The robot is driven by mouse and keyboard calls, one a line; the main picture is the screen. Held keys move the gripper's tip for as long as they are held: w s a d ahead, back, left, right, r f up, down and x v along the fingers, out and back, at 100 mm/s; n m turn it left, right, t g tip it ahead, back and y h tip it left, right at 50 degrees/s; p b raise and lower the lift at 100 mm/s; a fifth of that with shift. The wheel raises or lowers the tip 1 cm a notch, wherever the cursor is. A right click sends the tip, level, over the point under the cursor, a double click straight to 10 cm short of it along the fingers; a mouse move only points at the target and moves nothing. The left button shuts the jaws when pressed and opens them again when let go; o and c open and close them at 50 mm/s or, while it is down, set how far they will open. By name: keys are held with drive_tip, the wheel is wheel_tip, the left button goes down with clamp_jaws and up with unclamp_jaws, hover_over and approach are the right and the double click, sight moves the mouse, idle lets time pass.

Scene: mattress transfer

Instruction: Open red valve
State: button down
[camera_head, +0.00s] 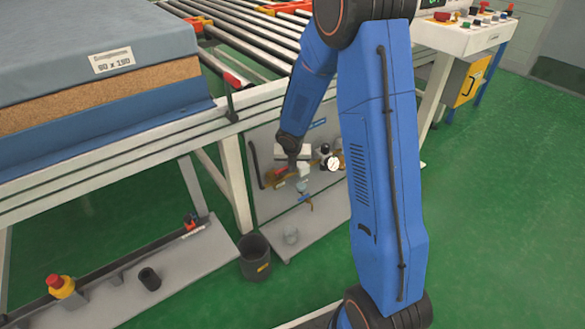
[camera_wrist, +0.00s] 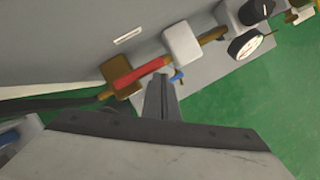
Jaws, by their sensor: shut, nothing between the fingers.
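The red valve handle (camera_wrist: 143,72) lies along a brass pipe on a grey panel, between a brass block and a pale fitting. In the head view the red valve (camera_head: 281,170) shows small, low on the panel under the roller table. My gripper (camera_wrist: 161,80) is shut and empty, its fingertips just below the right end of the red handle in the wrist view. I cannot tell whether they touch it. In the head view my wrist partly covers the valve area.
A pressure gauge (camera_head: 333,162) sits right of the valve, and a blue-handled valve (camera_head: 305,200) hangs below. A dark bin (camera_head: 255,257) stands in front of the panel. A mattress (camera_head: 100,75) lies upper left. Green floor is clear at right.

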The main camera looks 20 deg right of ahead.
drive_tip(key=shift+w, duration=0.15)
idle(0.5)
drive_tip(key=shift+w+a, duration=0.1)
drive_tip(key=shift+a, duration=0.1)
